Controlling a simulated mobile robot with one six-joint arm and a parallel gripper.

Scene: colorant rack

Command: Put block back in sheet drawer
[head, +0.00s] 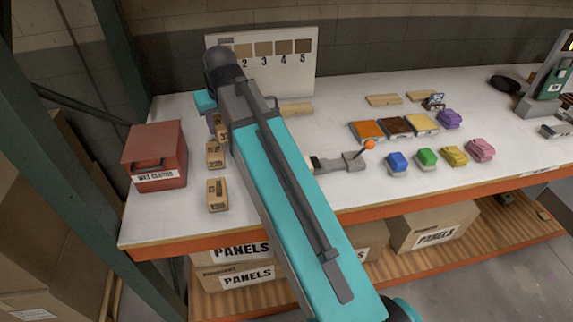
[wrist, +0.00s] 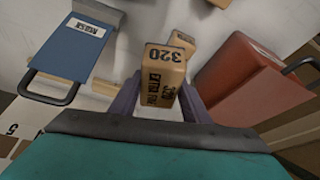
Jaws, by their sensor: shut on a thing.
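A tan block marked 320 and "extra fine" (wrist: 165,70) is between the two purple fingers of my gripper (wrist: 158,98), which is shut on it. In the head view the held block (head: 223,132) shows only in part beside my arm, at the left of the table. A blue drawer-like box (wrist: 75,58) with a white label and a dark handle is at the left in the wrist view, apart from the block. Its label is too blurred to read. I cannot make this blue box out in the head view, where my arm covers much of that area.
Two more tan blocks, one marked 220 (head: 215,156) and one nearer the front (head: 217,195), lie near my gripper. A red box (head: 155,155) stands left of them. A numbered swatch board (head: 300,80) is behind. Coloured pieces (head: 427,157) lie right of my arm.

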